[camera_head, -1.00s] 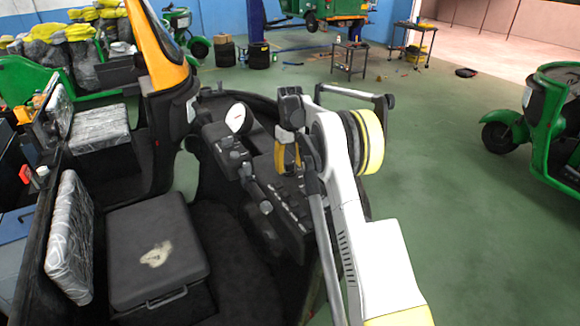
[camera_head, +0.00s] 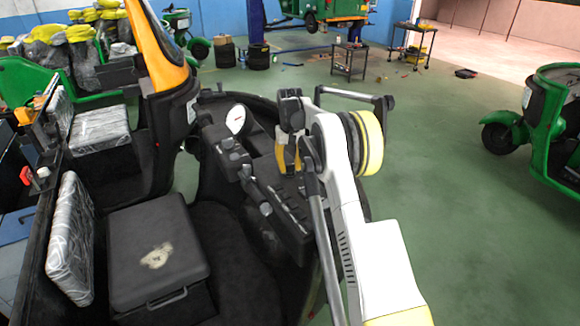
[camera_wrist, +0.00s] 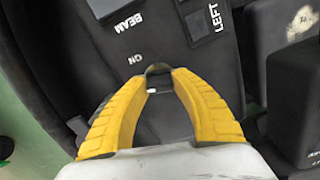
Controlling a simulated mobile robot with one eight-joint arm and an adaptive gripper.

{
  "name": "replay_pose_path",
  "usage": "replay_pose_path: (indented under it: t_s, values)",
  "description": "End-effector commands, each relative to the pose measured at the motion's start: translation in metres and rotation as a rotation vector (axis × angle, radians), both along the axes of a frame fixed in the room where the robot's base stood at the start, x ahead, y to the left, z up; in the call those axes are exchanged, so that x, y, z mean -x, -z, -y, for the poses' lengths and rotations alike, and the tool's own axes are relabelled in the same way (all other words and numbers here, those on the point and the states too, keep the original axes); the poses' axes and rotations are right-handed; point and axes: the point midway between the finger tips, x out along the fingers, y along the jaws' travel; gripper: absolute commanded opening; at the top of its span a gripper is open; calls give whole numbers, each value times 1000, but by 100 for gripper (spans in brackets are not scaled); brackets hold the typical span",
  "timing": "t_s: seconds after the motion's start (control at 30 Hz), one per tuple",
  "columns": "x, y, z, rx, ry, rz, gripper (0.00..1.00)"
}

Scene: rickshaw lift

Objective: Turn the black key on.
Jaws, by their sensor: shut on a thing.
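My gripper's yellow fingers converge at the dashboard in the wrist view (camera_wrist: 158,78). They are shut on the black key (camera_wrist: 158,69), and only a small dark rounded part of it shows between the tips. An upside-down "ON" label lies just beyond the tips on the black panel. In the head view my gripper (camera_head: 287,165) points down at the right part of the rickshaw's dashboard (camera_head: 290,205). The key is hidden there by the fingers and the arm.
The panel also carries "BEAM" and "LEFT" labels and a switch (camera_wrist: 208,22). A white round gauge (camera_head: 236,119) stands left of the gripper in the head view. A black seat box (camera_head: 158,250) is at lower left.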

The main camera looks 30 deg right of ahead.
Motion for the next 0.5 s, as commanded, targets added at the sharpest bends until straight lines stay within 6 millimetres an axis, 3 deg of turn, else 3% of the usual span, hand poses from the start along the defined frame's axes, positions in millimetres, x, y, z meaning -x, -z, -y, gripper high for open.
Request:
replay_pose_path:
  t_s: [0.5]
  values:
    - [0,0,0,-1,479,-2,1]
